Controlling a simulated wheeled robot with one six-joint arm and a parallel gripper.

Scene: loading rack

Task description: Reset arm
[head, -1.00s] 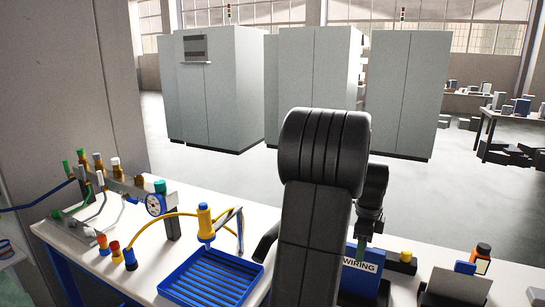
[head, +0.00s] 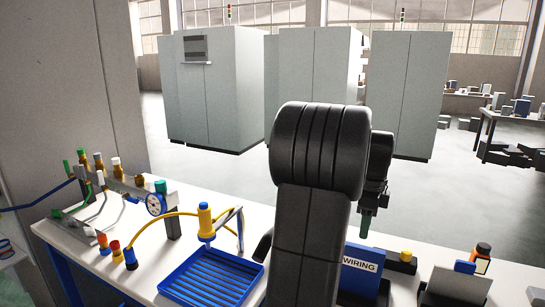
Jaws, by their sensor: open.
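My arm rises in the middle of the head view and bends over at a thick black joint. My gripper (head: 367,222) hangs behind it, pointing down above the back edge of the white table (head: 185,262). A small dark green tip shows at its lower end, and I cannot make out the separate fingers. Beneath it stands a blue binder (head: 362,268) marked WIRING, with a gap between them. My arm hides part of the table.
A blue slotted tray (head: 212,277) lies left of my arm. A yellow device (head: 205,222) with a yellow hose stands behind it. A valve rack (head: 120,180) with a gauge is at the left. Grey cabinets stand beyond the table.

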